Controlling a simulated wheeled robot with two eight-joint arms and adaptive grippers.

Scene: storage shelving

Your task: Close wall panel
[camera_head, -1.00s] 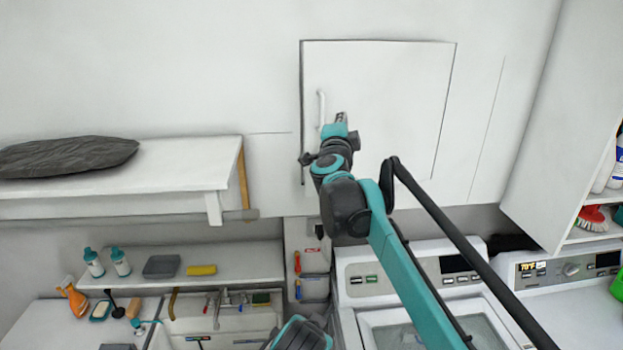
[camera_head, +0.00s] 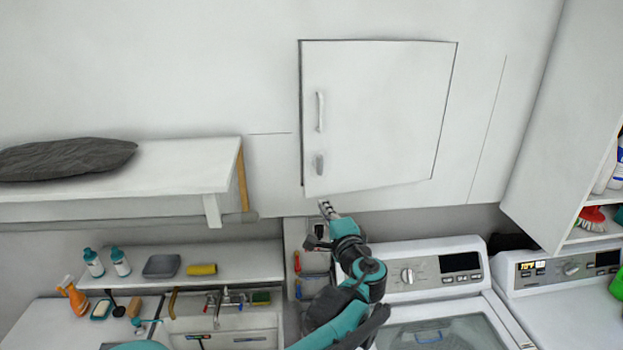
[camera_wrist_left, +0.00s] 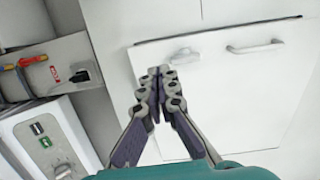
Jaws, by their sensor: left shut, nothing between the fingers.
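The wall panel (camera_head: 385,115) is a white square door on the white wall. It has a white bar handle (camera_head: 320,111) and a small grey latch (camera_head: 319,165) near its left edge. Its lower left corner seems to stand slightly out from the wall, with a thin dark gap along the edge. The panel also shows in the left wrist view (camera_wrist_left: 250,90), with the handle and latch near its edge. My left gripper (camera_head: 325,206) is shut and empty just below the panel's lower left corner. Its fingertips (camera_wrist_left: 160,75) show together in the wrist view. My right gripper is out of view.
A white shelf (camera_head: 180,172) with a dark cushion (camera_head: 66,157) is at the left. Below are a sink (camera_head: 222,317) and two washing machines (camera_head: 440,268). An open cabinet (camera_head: 540,150) stands at the right. The space before the panel is clear.

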